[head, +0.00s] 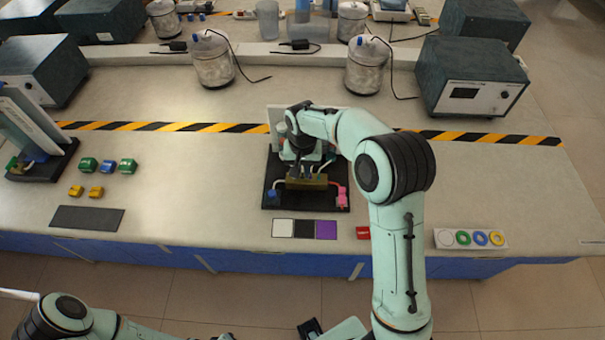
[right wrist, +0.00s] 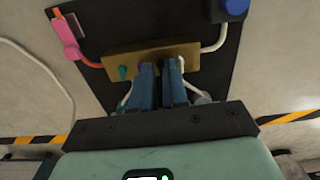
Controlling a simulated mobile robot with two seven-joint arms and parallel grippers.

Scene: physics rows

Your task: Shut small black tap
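A brass-coloured block (head: 307,183) with small taps and tubes sits on a black board (head: 270,195) on the bench. In the right wrist view the block (right wrist: 118,62) carries a green tap (right wrist: 123,73) at left and a white fitting (right wrist: 181,64) at right. My right gripper (head: 306,171) is at the middle of the block; its blue-grey fingers (right wrist: 160,70) point at it, close together with a narrow gap. I cannot make out the small black tap; the fingers hide that part of the block.
A pink part (head: 341,197) and a blue part (head: 272,195) flank the block. White, black and purple patches (head: 326,230) lie in front.

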